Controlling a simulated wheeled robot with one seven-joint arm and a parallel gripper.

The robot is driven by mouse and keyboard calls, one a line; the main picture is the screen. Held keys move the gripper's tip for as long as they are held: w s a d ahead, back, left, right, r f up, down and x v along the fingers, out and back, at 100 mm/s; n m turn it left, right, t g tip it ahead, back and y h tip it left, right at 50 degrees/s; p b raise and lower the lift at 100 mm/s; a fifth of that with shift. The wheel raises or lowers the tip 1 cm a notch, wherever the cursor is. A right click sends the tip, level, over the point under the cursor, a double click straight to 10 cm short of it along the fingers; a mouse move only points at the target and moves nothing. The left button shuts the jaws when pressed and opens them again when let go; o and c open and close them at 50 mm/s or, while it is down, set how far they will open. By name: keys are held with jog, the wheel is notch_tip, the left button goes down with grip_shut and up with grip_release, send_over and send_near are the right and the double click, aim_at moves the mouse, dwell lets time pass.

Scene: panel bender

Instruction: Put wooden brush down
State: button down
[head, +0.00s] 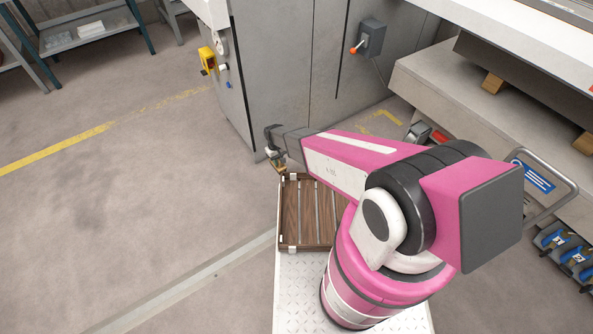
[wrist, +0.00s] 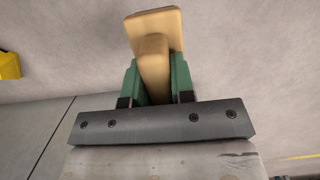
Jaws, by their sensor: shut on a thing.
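A wooden brush (wrist: 154,50) with a pale tan body is held between the green fingers of my gripper (wrist: 154,85) in the wrist view. Its wide end points away from the gripper. In the head view my gripper (head: 276,157) is at the end of the pink arm, above the far left corner of a brown slatted wooden tray (head: 291,247). A small tan part of the brush (head: 282,169) shows below the fingers there. I cannot tell whether the brush touches the tray. The arm hides the right part of the tray.
A grey machine cabinet (head: 275,60) with a yellow switch box (head: 207,58) stands just beyond the gripper. A metal shelf (head: 85,30) is at the far left. Machine ledges and a rack of blue tools (head: 570,250) are at right. The floor at left is clear.

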jog(key=shift+w+d+f, duration=1.05)
jog(key=shift+d+f, duration=0.55)
jog(key=shift+f, duration=0.25)
jog(key=shift+w+d+f, duration=1.05)
jog(key=shift+d+f, duration=0.6)
jog(key=shift+f, duration=0.25)
jog(key=shift+w+d+f, duration=1.05)
jog(key=shift+d+f, duration=0.55)
jog(key=shift+f, duration=0.25)
jog(key=shift+f, duration=0.2)
jog(key=c, duration=1)
grip_release()
jog(key=shift+o, duration=0.2)
jog(key=shift+r, duration=0.1)
